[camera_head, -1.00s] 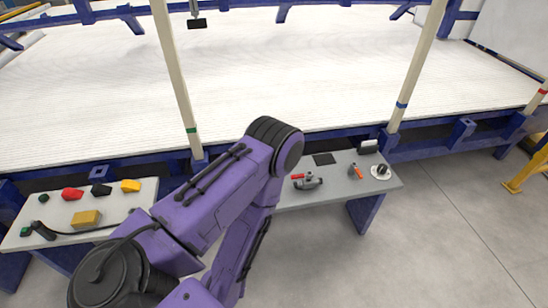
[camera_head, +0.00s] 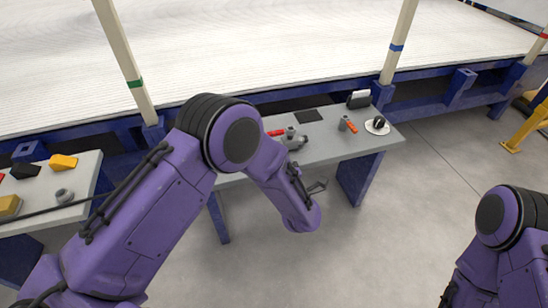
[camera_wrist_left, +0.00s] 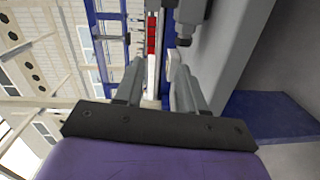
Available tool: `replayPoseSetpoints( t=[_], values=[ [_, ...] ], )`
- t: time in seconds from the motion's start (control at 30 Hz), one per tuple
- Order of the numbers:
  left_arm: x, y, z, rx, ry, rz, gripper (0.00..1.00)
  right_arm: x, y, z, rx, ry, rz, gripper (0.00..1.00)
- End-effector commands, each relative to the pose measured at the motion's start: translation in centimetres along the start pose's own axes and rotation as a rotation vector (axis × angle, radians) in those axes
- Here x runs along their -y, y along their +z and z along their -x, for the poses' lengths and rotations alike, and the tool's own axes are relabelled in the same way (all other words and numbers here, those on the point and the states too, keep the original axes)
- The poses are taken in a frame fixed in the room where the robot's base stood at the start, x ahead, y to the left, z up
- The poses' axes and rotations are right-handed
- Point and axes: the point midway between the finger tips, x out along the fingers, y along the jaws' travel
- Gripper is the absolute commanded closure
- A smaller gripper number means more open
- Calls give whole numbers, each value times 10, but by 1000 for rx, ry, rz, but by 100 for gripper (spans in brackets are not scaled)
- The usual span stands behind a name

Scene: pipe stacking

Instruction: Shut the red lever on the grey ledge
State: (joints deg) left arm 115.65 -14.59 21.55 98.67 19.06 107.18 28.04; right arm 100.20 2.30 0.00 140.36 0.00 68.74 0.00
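A red lever (camera_head: 275,132) sits on a grey valve (camera_head: 296,142) on the grey ledge (camera_head: 330,150). A second valve (camera_head: 344,123) with an orange-red lever (camera_head: 352,127) stands further right on the ledge. My left gripper (camera_head: 318,186) shows only partly past my wrist, near the ledge's front edge. In the left wrist view its two fingers (camera_wrist_left: 154,85) are apart with a gap between them. A red strip (camera_wrist_left: 152,35), perhaps the red lever, shows beyond the gap, with no contact visible. My right arm is at the lower right; its gripper is out of sight.
A dark square (camera_head: 307,116), a black holder (camera_head: 359,99) and a round white dial (camera_head: 377,126) are on the ledge. Another grey table (camera_head: 75,195) with yellow and dark pieces stands at the left. Pale posts (camera_head: 399,42) rise behind. The floor in front is clear.

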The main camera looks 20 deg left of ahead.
Motion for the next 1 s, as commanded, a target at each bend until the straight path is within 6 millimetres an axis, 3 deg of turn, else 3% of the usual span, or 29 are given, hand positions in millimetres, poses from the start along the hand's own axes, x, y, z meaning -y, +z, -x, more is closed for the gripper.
replayPoseSetpoints(
  t=[0.03,0.17,0.6,0.97,1.0],
  values=[
    [2,9,0,-19,24,61,61,1,6,-14,0,0,0,57],
    [-10,14,-7,-43,43,124,61,2,6,-15,-1,0,0,57],
    [-14,11,-94,-39,41,119,61,3,11,-28,-1,-1,0,57],
    [-15,10,-105,-37,40,114,61,3,11,-29,-1,0,0,57],
    [-15,10,-105,-37,40,114,67,3,12,-29,-1,0,0,57]
  ],
)
